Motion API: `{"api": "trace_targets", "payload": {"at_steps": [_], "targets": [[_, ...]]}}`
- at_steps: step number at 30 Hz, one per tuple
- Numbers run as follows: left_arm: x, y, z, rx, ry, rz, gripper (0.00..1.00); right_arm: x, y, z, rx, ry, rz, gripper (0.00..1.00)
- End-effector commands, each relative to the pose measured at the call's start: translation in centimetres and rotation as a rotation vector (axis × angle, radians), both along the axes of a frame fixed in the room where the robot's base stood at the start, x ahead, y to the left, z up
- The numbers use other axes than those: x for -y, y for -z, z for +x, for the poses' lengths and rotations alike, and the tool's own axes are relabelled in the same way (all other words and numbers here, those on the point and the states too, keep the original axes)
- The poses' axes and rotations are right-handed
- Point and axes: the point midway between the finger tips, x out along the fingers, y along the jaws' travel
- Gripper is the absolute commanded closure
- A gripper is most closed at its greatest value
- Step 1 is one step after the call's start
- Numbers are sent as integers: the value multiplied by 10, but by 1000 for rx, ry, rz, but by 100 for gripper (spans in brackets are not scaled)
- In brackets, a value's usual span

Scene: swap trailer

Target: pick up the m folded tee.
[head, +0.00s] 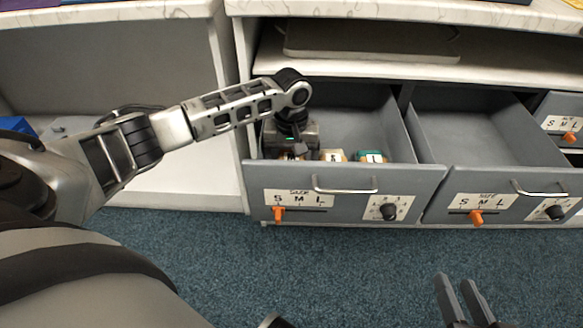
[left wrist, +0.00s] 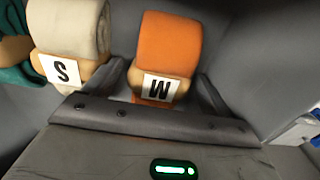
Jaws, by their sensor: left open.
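The M folded tee is an orange roll (left wrist: 168,42) with a tan band and a white tag; its letter reads upside down in the left wrist view. My left gripper (head: 292,150) reaches down into the open left drawer. In the left wrist view its open fingers (left wrist: 164,88) stand on either side of the orange roll's near end. I cannot tell whether they touch it. In the head view the gripper hides most of this tee. My right gripper (head: 465,298) is at the bottom right, over the carpet, with its fingers apart and empty.
A beige S tee (left wrist: 68,30) lies close beside the orange one, with a teal tee (head: 371,157) beyond it. The drawer front (head: 345,181) and walls enclose them. An empty open drawer (head: 470,125) is to the right. Blue carpet (head: 300,265) lies clear in front.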

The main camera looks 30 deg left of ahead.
Motion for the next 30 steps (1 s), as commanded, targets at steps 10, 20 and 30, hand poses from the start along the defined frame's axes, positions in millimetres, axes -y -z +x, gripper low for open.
{"api": "trace_targets", "payload": {"at_steps": [10, 20, 30], "targets": [[0, -1, 0, 1, 1, 0, 68, 0, -2, 2, 6, 2, -2, 68], [1, -19, 1, 3, 1, -2, 68, 2, -7, 3, 7, 6, -28, 68], [1, -85, 1, 3, 0, -1, 68, 9, 16, -6, -110, 1, -136, 68]]}}
